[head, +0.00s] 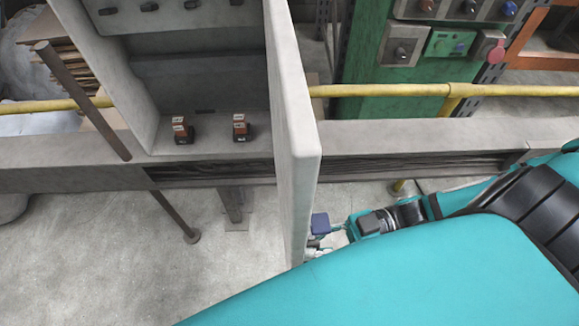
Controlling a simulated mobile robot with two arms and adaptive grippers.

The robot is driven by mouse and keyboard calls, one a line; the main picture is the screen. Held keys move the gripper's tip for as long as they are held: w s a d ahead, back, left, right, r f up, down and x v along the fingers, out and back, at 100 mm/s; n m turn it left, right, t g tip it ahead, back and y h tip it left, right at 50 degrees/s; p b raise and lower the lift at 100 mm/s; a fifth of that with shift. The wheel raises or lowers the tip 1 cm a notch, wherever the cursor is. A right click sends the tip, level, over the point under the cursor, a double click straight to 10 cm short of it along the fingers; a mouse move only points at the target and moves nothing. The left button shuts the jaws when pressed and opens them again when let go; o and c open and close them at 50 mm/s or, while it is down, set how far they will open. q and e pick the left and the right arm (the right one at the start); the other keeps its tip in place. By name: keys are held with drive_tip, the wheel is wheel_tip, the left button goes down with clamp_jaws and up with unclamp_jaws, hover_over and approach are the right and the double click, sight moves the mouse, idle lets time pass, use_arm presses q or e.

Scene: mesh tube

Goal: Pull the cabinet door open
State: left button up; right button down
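The grey cabinet (200,75) stands open at the upper left, with its interior showing. Its door (297,150) is swung out toward me and seen almost edge-on. My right gripper (318,238) is at the right face of the door, near its lower front end. Part of the gripper is hidden by the door, and I cannot tell whether its fingers are shut or touching the door. Any handle on that face is hidden. My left gripper is not in view.
Small orange-and-black devices (240,128) sit inside the cabinet. A grey beam (420,138) and a yellow pipe (390,90) run across behind the door. A dark slanted post (82,100) stands at left. The concrete floor (130,260) is clear at lower left.

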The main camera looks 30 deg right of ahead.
drive_tip(key=shift+d+r, duration=0.1)
drive_tip(key=shift+d, duration=0.45)
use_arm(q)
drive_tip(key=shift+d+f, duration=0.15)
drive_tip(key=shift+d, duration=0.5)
use_arm(e)
drive_tip(key=shift+s+d+r+n+g, duration=0.2)
drive_tip(key=shift+d+n+g, duration=0.2)
drive_tip(key=shift+d, duration=0.15)
drive_tip(key=c, duration=1.6)
unclamp_jaws()
drive_tip(key=shift+w+f, duration=0.1)
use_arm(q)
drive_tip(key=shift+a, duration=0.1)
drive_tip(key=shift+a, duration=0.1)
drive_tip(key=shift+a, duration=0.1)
use_arm(e)
drive_tip(key=s+d, duration=0.1)
drive_tip(key=d, duration=1.1)
drive_tip(key=shift+s, duration=0.4)
